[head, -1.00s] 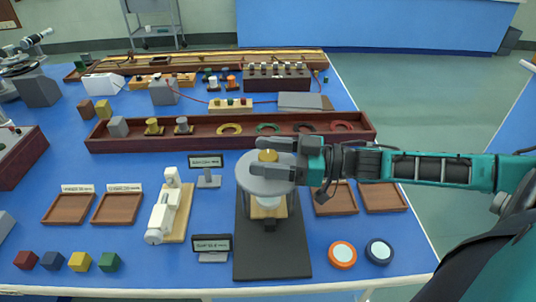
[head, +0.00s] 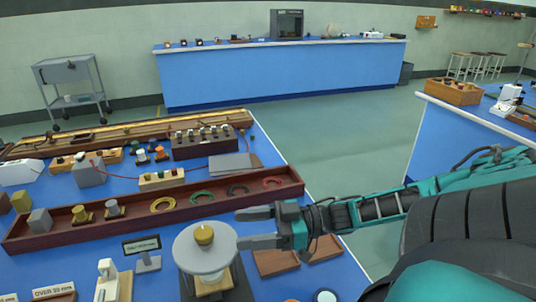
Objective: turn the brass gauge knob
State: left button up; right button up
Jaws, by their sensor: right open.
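The brass knob (head: 204,234) is a short, gold-coloured cylinder on top of a round grey disc (head: 193,256). The disc stands on a dark base at the bottom of the head view. How far the knob is turned cannot be told. My right gripper (head: 240,228) is just right of the knob, its two dark fingers spread and pointing left at it. The fingers are empty, and a gap shows between their tips and the knob. The lower finger is by the disc's right edge. My left gripper is not in view.
A long dark-red tray (head: 110,226) with coloured rings lies behind the disc. A small black sign (head: 142,245) stands left of the disc, near a white instrument (head: 106,278). Shallow wooden trays (head: 275,262) lie below my right gripper. Open floor lies beyond the bench.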

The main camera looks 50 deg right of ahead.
jog(key=shift+p+v, duration=0.5)
jog(key=shift+v, duration=1.35)
jog(key=shift+a, duration=0.1)
